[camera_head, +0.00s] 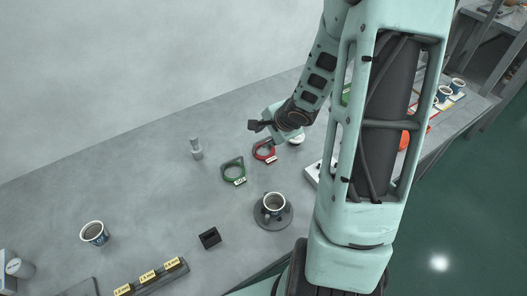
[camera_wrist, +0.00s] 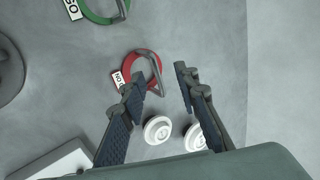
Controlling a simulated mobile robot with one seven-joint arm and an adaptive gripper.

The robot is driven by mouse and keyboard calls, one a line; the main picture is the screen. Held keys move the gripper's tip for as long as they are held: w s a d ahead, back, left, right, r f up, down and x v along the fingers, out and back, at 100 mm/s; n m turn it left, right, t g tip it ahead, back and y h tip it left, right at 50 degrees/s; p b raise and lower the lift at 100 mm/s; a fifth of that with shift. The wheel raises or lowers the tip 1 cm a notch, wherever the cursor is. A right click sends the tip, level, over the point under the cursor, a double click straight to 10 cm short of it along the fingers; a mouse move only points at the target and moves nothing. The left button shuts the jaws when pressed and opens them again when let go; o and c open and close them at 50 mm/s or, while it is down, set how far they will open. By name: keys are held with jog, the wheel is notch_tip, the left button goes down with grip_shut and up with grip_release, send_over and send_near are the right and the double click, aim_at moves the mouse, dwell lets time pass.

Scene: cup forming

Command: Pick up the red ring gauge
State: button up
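The red ring gauge (camera_head: 264,152) lies on the grey table in the middle of the head view, with a white label on it. It also shows in the wrist view (camera_wrist: 130,68), with its label at left and a grey curved handle standing over its right side. My gripper (camera_wrist: 160,80) is open and empty. Its left finger overlaps the lower edge of the ring, and the right finger is to the right of it. In the head view my gripper (camera_head: 256,126) is just above the ring at the end of my arm. I cannot tell the height gap.
A green ring gauge (camera_head: 233,171) lies left of the red one. White round pieces (camera_wrist: 157,130) lie close below the ring in the wrist view. A grey post (camera_head: 196,149), a cup (camera_head: 273,204) on a round base and another cup (camera_head: 94,233) stand on the table.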

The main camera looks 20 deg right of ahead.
aim_at(261, 141)
jog(key=shift+x, duration=0.9)
jog(key=b+x, duration=0.4)
jog(key=shift+s+d+f, duration=0.2)
jog(key=shift+d+f, duration=0.05)
jog(key=shift+f, duration=0.3)
jog(key=shift+w+f, duration=0.15)
jog(key=shift+w, duration=0.05)
jog(key=shift+c, duration=0.6)
grip_shut()
